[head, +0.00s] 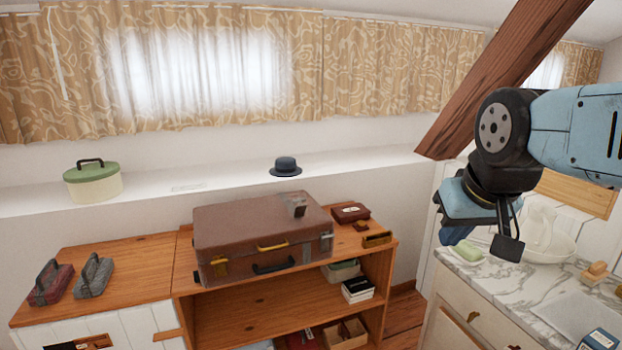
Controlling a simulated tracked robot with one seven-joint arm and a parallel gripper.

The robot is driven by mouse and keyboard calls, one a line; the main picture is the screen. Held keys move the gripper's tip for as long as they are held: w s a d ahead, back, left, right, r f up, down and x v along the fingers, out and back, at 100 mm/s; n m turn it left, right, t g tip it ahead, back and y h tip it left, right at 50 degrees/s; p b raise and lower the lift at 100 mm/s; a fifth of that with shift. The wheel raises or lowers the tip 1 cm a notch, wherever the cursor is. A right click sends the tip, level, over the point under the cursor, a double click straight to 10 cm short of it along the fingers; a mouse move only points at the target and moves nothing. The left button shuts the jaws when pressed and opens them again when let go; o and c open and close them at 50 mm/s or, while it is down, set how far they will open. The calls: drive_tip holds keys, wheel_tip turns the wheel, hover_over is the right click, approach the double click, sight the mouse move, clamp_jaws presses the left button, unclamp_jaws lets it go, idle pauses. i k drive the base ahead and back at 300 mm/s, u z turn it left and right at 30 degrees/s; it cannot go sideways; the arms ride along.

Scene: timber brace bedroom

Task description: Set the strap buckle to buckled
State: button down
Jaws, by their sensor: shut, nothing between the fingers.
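A brown suitcase (240,217) lies flat and closed on the wooden shelf unit. A yellow strip (272,245) and a dark handle (274,267) are on its front side. A small grey metal-looking piece (298,206) sits on the lid near the right corner; I cannot tell if this is the strap buckle or whether it is buckled. My gripper (447,234) is at the right, pointing down, shut and empty. It is well to the right of the suitcase, apart from it, near the marble counter's left edge.
A small brown box (350,212) and a brass-coloured item (377,239) are right of the suitcase. A hat (286,166) and green-lidded box (92,182) stand on the ledge. A timber brace (505,75) slants behind my arm.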

sight(301, 210)
drive_tip(key=u, duration=0.15)
drive_tip(key=i, duration=0.95)
drive_tip(key=u, duration=0.45)
